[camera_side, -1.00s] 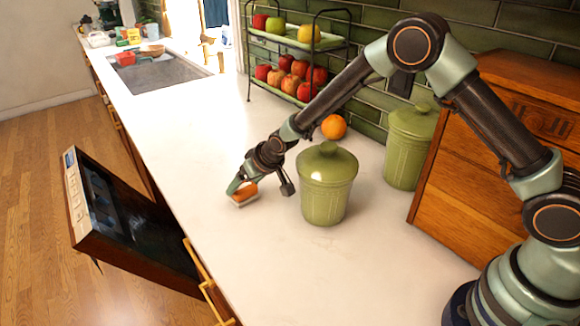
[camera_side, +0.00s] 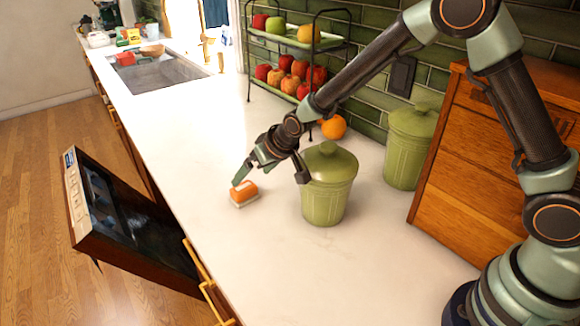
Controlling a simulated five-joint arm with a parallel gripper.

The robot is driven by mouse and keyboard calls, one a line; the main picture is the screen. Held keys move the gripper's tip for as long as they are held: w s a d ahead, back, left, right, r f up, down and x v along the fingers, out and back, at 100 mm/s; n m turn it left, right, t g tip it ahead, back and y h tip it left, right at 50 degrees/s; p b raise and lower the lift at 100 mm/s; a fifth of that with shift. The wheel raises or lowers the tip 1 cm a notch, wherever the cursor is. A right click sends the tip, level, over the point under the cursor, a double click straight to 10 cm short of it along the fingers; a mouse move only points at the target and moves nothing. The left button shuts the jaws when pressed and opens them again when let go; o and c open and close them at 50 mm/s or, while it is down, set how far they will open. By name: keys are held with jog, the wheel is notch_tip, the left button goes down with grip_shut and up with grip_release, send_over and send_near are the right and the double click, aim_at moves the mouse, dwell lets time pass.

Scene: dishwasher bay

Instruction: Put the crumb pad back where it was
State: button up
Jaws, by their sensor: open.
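The crumb pad (camera_side: 244,194) is a small block with an orange top and a pale underside. It lies on the white counter (camera_side: 215,155), left of the front green canister. My gripper (camera_side: 270,180) is open and empty. It is just above and to the right of the pad, with one finger close over the pad and the other near the canister. I cannot tell whether a finger still touches the pad.
The front lidded green canister (camera_side: 328,185) stands close to my gripper. A second green canister (camera_side: 410,145), an orange (camera_side: 333,127), a fruit rack (camera_side: 297,65) and a wooden cabinet (camera_side: 500,150) stand behind. The open dishwasher door (camera_side: 130,225) is below the counter edge. Counter toward the sink (camera_side: 165,74) is clear.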

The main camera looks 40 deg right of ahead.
jog(key=shift+h, duration=0.4)
jog(key=s+d+r, duration=0.2)
jog(key=s+r, duration=0.2)
jog(key=s+d+r, duration=0.3)
jog(key=s+r, duration=0.1)
jog(key=r, duration=0.1)
jog(key=s+d+r, duration=0.3)
jog(key=s+r, duration=0.1)
jog(key=r, duration=0.1)
jog(key=shift+d+r, duration=0.2)
jog(key=shift+d, duration=0.05)
jog(key=s+d+r, duration=0.1)
jog(key=s+d, duration=0.1)
jog(key=s, duration=0.4)
jog(key=s+d+r+g+h, duration=0.1)
jog(key=s+d+r, duration=0.1)
jog(key=s, duration=0.5)
jog(key=shift+d+m, duration=0.3)
jog(key=shift+d, duration=0.5)
